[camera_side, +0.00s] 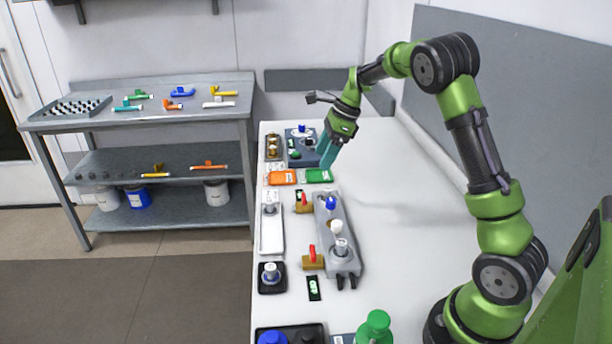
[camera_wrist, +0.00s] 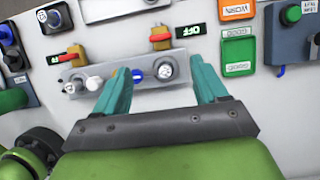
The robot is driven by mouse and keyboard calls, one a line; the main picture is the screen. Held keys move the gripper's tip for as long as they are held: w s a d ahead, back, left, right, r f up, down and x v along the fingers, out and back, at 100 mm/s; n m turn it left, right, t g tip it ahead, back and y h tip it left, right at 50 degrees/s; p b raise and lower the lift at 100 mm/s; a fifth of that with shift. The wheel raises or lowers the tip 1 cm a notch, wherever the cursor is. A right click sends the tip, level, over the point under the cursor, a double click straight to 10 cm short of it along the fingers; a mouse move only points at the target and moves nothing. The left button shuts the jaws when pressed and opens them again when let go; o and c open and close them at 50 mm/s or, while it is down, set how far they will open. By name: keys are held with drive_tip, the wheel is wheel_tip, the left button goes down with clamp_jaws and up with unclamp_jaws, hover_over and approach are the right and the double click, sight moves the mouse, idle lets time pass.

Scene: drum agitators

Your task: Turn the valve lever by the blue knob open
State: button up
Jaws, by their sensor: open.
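The valve by the blue knob has a brass body and a red lever (camera_side: 304,198); it also shows at the upper middle of the wrist view (camera_wrist: 160,38). A small black label reading OFF (camera_wrist: 190,38) is beside it. The blue knob (camera_side: 330,203) stands on a grey panel (camera_side: 322,238) to the right of the valve; in the wrist view the blue knob (camera_wrist: 138,75) is below it. My gripper (camera_side: 327,160) is open and empty, its teal fingers pointing down, beyond the valve and above the table. In the wrist view my gripper (camera_wrist: 162,75) has its fingertips apart over the panel.
A second brass valve with a red lever (camera_side: 312,256) sits nearer, with its own OFF label (camera_side: 314,289). White and silver knobs (camera_side: 341,246) share the panel. The table's right side (camera_side: 385,200) is clear.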

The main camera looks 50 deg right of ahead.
sight(304, 196)
drive_tip(key=x, duration=1.3)
drive_tip(key=c, duration=1.1)
